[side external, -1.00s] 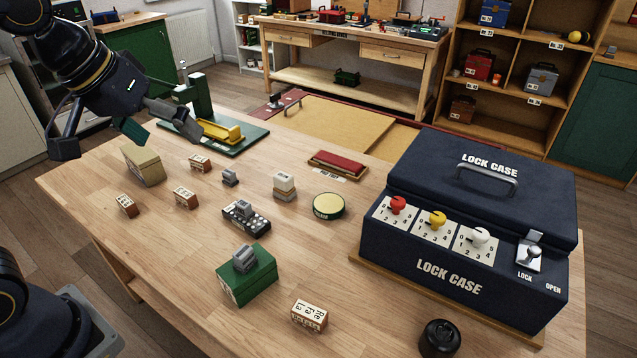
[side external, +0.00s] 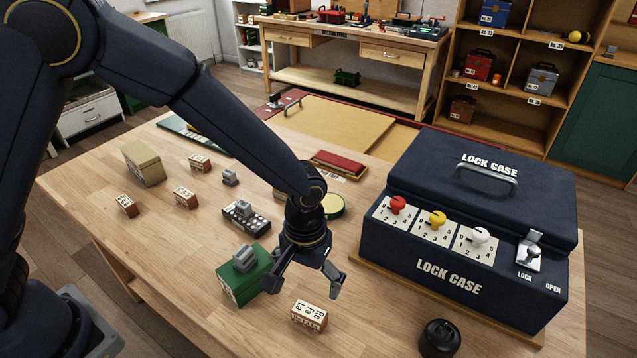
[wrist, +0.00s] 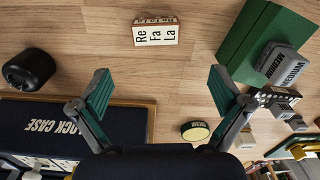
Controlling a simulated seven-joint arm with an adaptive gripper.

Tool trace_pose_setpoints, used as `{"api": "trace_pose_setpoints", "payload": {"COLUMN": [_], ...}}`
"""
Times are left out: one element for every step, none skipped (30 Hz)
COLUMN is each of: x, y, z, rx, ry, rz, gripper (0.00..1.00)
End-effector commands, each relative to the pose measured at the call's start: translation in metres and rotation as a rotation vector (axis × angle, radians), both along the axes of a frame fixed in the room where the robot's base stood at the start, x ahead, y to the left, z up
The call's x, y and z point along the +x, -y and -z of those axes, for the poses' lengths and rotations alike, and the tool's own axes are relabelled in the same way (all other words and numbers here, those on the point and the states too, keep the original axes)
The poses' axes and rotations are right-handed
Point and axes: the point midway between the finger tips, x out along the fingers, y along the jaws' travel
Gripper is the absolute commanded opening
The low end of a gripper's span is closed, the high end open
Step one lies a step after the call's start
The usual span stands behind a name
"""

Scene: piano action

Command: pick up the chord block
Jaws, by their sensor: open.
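A wooden chord block marked Re Fa La (side external: 309,316) lies on the table near its front edge; it also shows at the top of the wrist view (wrist: 156,31). Similar small lettered blocks lie at the left, including a front one (side external: 127,206), a middle one (side external: 186,197) and a back one (side external: 200,163). My gripper (side external: 304,282) points down, open and empty, above the table just behind the Re Fa La block. In the wrist view, its two fingers (wrist: 161,90) are spread wide, and the block lies beyond their tips, apart from them.
A green box (side external: 248,281) with a grey weight marked Medium (wrist: 278,65) on top stands close left of my gripper. The dark lock case (side external: 440,265) stands at the right. A black knob-like object (side external: 439,338) sits at the front edge. A round yellow-topped tin (wrist: 195,131) is behind.

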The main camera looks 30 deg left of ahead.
Motion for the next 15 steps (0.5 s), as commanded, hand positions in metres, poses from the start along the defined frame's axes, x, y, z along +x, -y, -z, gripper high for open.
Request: {"api": "trace_pose_setpoints", "payload": {"x": [-0.001,-0.001,-0.001,-0.001,-0.001,0.0,0.0,0.0,0.0,0.0,0.0,-0.001,-0.002,-0.003,-0.005], "y": [-0.001,-0.001,-0.001,-0.001,-0.001,0.0,0.0,0.0,0.0,0.0,0.0,0.0,0.001,0.002,0.003], "z": [0.013,0.02,0.028,0.034,0.039,0.044,0.047,0.05,0.053,0.054,0.056,0.058,0.062,0.065,0.071], "rx": [0.003,0.003,0.003,0.003,0.002,0.002,0.001,0.001,0.0,0.0,0.0,0.0,0.001,0.001,0.002], "ry": [-0.005,-0.004,-0.004,-0.004,-0.003,-0.002,-0.002,-0.001,0.0,0.0,0.0,-0.001,-0.001,-0.001,-0.002], "rz": [0.0,0.0,0.0,-0.001,0.0,0.0,0.0,0.0,0.0,0.0,0.0,0.0,0.0,0.001,0.002], "gripper": [1.0,1.0,1.0,1.0,1.0,1.0,1.0,1.0,1.0,1.0,1.0,1.0,1.0,1.0,1.0]}}
